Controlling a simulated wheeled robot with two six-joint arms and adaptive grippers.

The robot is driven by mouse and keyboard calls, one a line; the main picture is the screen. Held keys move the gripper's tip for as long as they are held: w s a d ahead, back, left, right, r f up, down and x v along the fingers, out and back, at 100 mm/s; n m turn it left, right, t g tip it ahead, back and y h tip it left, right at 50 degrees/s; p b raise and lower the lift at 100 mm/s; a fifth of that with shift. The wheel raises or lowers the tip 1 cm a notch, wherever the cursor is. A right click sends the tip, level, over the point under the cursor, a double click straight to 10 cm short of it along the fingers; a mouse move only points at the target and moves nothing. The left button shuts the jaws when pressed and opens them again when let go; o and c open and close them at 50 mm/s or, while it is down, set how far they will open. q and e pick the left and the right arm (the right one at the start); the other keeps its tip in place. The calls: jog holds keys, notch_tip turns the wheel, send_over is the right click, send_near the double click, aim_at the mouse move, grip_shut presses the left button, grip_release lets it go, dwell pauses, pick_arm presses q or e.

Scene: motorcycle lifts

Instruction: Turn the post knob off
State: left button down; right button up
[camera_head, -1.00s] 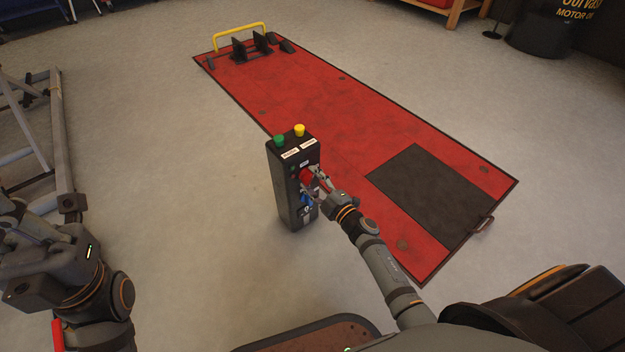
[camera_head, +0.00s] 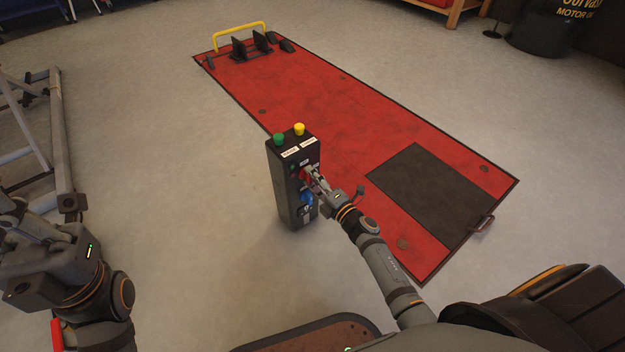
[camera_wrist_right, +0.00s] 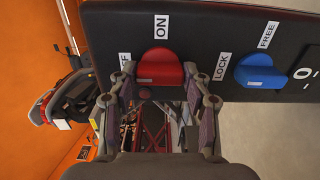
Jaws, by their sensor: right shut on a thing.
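The black control post (camera_head: 282,190) stands beside the red lift, with green and yellow buttons on top. Its red post knob (camera_wrist_right: 160,66) sits on the post's face between labels reading ON and, partly hidden, OFF. My right gripper (camera_wrist_right: 159,84) is shut on this red knob, one finger on each side. In the head view the knob (camera_head: 303,174) is partly covered by the fingers. A blue knob (camera_wrist_right: 260,74) sits beside it between the LOCK and FREE labels. My left gripper (camera_head: 18,222) is at the left edge, away from the post; its fingers are unclear.
The red lift platform (camera_head: 310,95) lies on the floor behind and right of the post, with a yellow bar (camera_head: 240,32) at its far end. A grey metal frame (camera_head: 58,140) stands at left. The floor between frame and post is clear.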

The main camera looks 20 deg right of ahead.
jog(key=shift+f, duration=0.1)
jog(key=o, duration=1.2)
jog(key=shift+c, duration=0.2)
jog(key=v, duration=1.2)
